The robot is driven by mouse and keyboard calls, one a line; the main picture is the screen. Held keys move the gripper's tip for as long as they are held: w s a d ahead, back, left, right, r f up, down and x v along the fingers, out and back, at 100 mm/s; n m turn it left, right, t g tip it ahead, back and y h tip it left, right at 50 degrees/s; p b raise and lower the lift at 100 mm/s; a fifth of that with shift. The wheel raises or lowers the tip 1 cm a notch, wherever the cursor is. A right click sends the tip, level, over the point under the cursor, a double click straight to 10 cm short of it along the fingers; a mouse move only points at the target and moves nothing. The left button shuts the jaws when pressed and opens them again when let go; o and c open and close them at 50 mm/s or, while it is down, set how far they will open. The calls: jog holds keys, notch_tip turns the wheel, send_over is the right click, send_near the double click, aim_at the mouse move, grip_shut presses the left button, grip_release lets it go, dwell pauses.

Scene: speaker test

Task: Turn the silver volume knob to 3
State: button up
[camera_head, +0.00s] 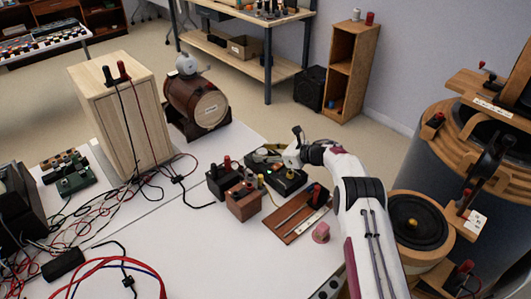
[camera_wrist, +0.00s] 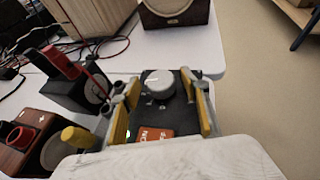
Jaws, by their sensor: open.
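The silver volume knob (camera_wrist: 158,84) sits on top of a small black box (camera_wrist: 180,100) with an orange label (camera_wrist: 152,134), in the wrist view. A light mark shows on the knob's top; the scale numbers are too small to read. My gripper (camera_wrist: 164,90) is open, with one yellow-padded finger to the left of the knob and one to the right. Gaps show on both sides.
A wooden board (camera_head: 296,222) and a pink roll (camera_head: 321,233) lie in front. A barrel-shaped speaker (camera_head: 197,100) and tangled cables (camera_head: 95,205) are farther left.

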jog(key=c, duration=1.1)
jog(key=shift+s+a+m+t+h, duration=0.15)
jog(key=shift+m+t+h, duration=0.6)
jog(key=shift+m+t, duration=0.3)
jog(key=shift+s+a+m+t+h, duration=0.1)
jog(key=shift+s+m+t+h, duration=0.05)
jog(key=shift+m+t+h, duration=1.6)
jog(key=shift+m, duration=0.4)
jog(key=o, duration=1.1)
jog(key=shift+s, duration=0.15)
